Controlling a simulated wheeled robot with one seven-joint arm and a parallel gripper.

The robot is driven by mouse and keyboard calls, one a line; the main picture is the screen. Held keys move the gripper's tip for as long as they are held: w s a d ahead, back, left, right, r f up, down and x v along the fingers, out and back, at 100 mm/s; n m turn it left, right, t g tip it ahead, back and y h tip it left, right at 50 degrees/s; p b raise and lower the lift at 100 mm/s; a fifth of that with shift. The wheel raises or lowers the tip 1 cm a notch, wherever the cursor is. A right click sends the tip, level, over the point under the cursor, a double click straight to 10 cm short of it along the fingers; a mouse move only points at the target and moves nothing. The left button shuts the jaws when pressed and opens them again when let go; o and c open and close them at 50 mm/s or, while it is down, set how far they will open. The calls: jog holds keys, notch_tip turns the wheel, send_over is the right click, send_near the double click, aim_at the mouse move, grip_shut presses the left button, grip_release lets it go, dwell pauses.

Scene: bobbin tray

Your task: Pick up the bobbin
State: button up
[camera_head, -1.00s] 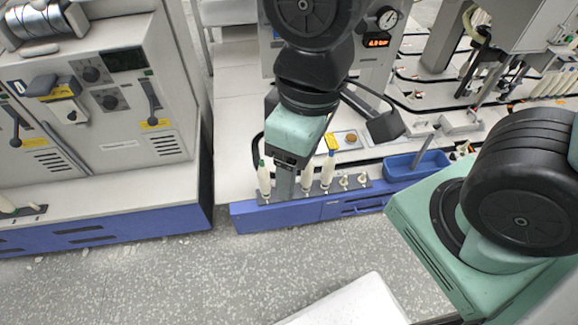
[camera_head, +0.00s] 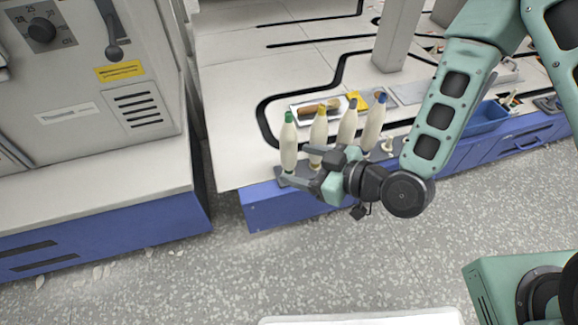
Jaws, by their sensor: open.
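My gripper (camera_head: 297,166) is open, low and roughly level, pointing left at the front of the row. Its fingers spread near the lower parts of the green-topped and yellow-topped bobbins. Whether either bobbin stands fully between the fingers I cannot tell. My gripper hides parts of the tray.
Behind the row lies a white tray (camera_head: 299,117) with a brown-handled item. A blue bin (camera_head: 487,118) stands to the right, beyond my arm. A grey machine cabinet (camera_head: 80,90) is on the left.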

jog(key=w+d+f+m+t+h+b, duration=0.1)
jog(key=d+f+m+t+b, duration=0.3)
jog(key=f+t+b, duration=0.4)
jog(key=m+b, duration=0.1)
jog(key=b, duration=0.7)
send_near(294, 148)
jog(key=x, duration=0.3)
jog(key=b, duration=0.3)
jog(key=shift+w+a+r+g+h, duration=0.25)
jog(key=shift+w+r+g+h, duration=0.05)
jog(key=shift+r+g+h, duration=0.1)
jog(key=b, duration=0.3)
jog(key=shift+w, duration=0.1)
